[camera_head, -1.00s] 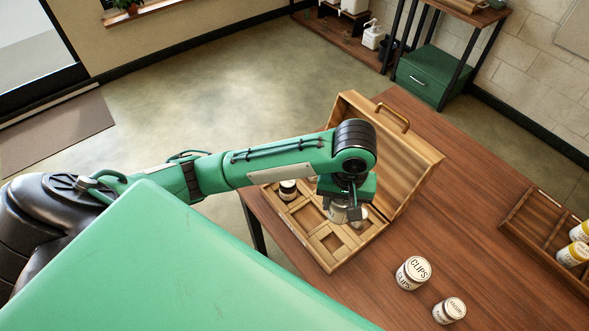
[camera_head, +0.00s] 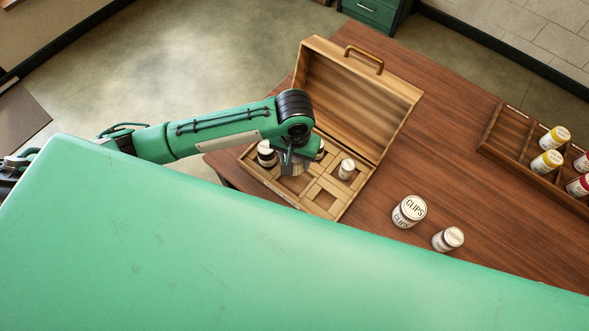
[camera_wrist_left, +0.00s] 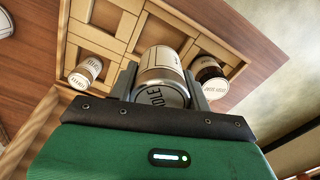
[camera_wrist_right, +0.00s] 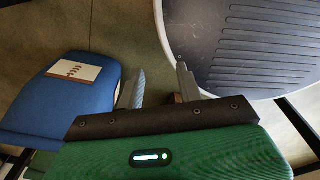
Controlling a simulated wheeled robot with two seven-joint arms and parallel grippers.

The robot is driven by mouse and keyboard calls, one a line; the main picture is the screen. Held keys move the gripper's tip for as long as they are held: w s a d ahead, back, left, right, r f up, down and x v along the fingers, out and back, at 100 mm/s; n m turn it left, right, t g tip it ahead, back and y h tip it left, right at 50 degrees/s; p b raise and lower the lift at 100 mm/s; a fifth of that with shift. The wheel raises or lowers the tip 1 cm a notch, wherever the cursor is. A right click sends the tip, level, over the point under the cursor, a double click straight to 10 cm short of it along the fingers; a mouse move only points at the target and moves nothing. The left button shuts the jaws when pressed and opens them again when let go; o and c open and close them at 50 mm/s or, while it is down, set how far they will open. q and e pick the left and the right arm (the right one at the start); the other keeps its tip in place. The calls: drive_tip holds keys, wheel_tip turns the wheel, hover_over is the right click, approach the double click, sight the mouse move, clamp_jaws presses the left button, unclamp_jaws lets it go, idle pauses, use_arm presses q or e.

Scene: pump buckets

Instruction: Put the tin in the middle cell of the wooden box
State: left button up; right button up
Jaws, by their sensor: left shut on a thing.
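The wooden box (camera_head: 333,208) stands open on the table, its lid raised at the back and its tray divided into cells. My left gripper (camera_head: 291,165) is shut on the silver tin with a white label (camera_wrist_left: 162,68), over the tray. In the left wrist view the tin lies between both fingers, with a dark-lidded jar (camera_wrist_left: 210,76) on one side and a small white jar (camera_wrist_left: 86,72) on the other, both in the tray. I cannot tell whether the tin touches the tray floor. My right gripper (camera_wrist_right: 160,86) is open and empty, away from the box.
A CLIPS jar (camera_head: 409,211) and a smaller jar (camera_head: 448,239) stand on the table (camera_head: 440,150) right of the box. A wooden rack (camera_head: 505,136) with yellow and red jars is at the far right. A blue seat (camera_wrist_right: 55,105) and a round grey top (camera_wrist_right: 255,45) lie near my right gripper.

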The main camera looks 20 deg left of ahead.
use_arm(q)
wheel_tip(320, 180, down, 3)
drive_tip(key=shift+f, duration=0.1)
wheel_tip(320, 180, down, 5)
drive_tip(key=shift+f+p, duration=0.1)
drive_tip(key=shift+p, duration=0.35)
use_arm(e)
drive_tip(key=shift+w+a+r, duration=0.25)
drive_tip(key=shift+a+r, duration=0.3)
use_arm(q)
drive_tip(key=shift+f, duration=0.15)
use_arm(e)
drive_tip(key=shift+d, duration=0.2)
use_arm(q)
drive_tip(key=o, duration=1)
drive_tip(key=shift+o, duration=0.2)
use_arm(e)
drive_tip(key=shift+d, duration=0.15)
use_arm(q)
wheel_tip(320, 180, up, 12)
drive_tip(key=shift+r+b, duration=0.2)
drive_tip(key=shift+b, duration=0.55)
use_arm(e)
drive_tip(key=shift+a+f, duration=0.3)
drive_tip(key=shift+f, duration=0.45)
drive_tip(key=shift+d, duration=0.2)
